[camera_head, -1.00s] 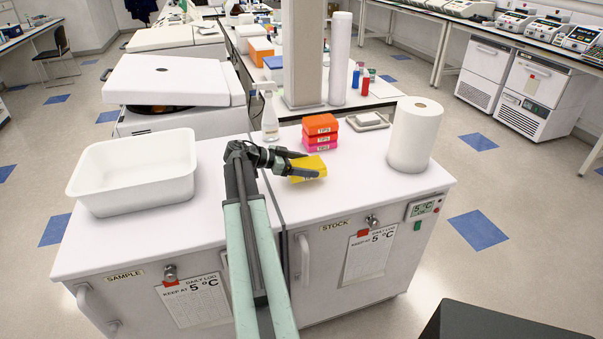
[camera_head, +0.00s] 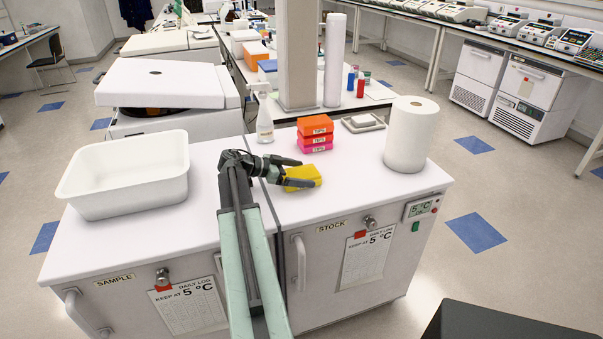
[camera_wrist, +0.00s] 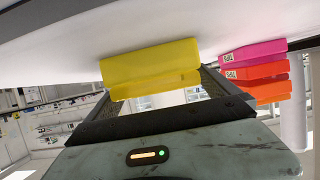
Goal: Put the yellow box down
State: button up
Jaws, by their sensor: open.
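The yellow box (camera_head: 304,174) rests on the white worktop of the STOCK unit, in front of the coloured tip boxes. In the wrist view the yellow box (camera_wrist: 150,68) sits flat against the white surface, which appears at the top of that tilted picture. My gripper (camera_head: 298,173) is low over the worktop, reaching in from the left, with its fingers spread around the near end of the box. The wrist view shows my gripper (camera_wrist: 157,92) open, with its fingers towards the two ends of the box. Whether either finger touches the box cannot be told.
Stacked orange, red-orange and pink tip boxes (camera_head: 315,134) stand just behind the yellow box. A spray bottle (camera_head: 264,118) is behind left, a paper roll (camera_head: 410,135) to the right, a white tub (camera_head: 125,174) to the left. The front right worktop is clear.

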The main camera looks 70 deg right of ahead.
jog(key=p+v, duration=0.4)
jog(key=v, duration=0.7)
jog(key=shift+r, duration=0.1)
jog(key=shift+w+a, duration=0.3)
jog(key=shift+a, duration=0.05)
